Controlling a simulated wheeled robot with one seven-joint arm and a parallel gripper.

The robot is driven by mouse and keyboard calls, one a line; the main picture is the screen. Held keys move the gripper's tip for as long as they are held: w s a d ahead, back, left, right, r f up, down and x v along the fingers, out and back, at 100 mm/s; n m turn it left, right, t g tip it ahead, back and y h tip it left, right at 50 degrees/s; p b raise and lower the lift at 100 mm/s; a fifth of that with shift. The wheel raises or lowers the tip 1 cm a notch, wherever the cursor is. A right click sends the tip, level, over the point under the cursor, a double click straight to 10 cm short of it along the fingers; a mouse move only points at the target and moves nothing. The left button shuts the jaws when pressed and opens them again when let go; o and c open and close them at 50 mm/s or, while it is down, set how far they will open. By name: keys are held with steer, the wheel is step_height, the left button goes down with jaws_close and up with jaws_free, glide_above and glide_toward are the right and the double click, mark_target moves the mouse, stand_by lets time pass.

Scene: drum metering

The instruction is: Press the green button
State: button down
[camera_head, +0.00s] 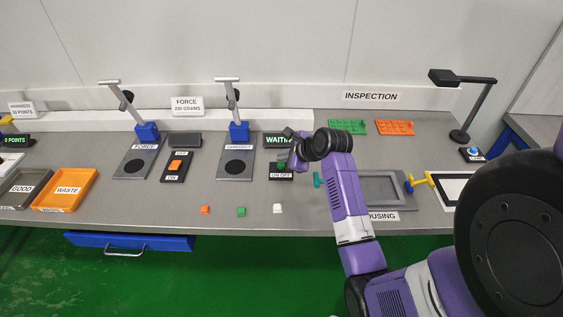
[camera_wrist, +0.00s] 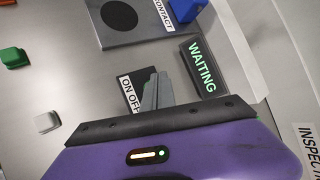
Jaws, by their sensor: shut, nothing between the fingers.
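The black switch box labelled ON OFF (camera_head: 281,175) sits on the grey bench, right of the CONTACT plate. A small green patch, which looks like the green button (camera_head: 280,165), shows just above that label in the head view. My gripper (camera_head: 288,161) is over this box, with its fingers shut and empty. In the wrist view, the shut fingers (camera_wrist: 161,80) lie over the box beside the ON OFF label (camera_wrist: 130,95) and hide the button. I cannot tell whether the fingertips touch it.
The WAITING display (camera_wrist: 202,66) stands behind the box. The CONTACT plate (camera_head: 236,167) with its blue-based post is to the left. Orange, green (camera_head: 241,211) and white (camera_head: 278,209) cubes lie near the front edge. A grey housing tray (camera_head: 381,204) is to the right.

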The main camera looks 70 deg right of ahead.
mark_target(283, 166)
step_height(283, 166, up, 4)
steer(key=p, duration=0.5)
steer(key=shift+r, duration=0.1)
steer(key=shift+r+p, duration=0.45)
steer(key=shift+r, duration=0.45)
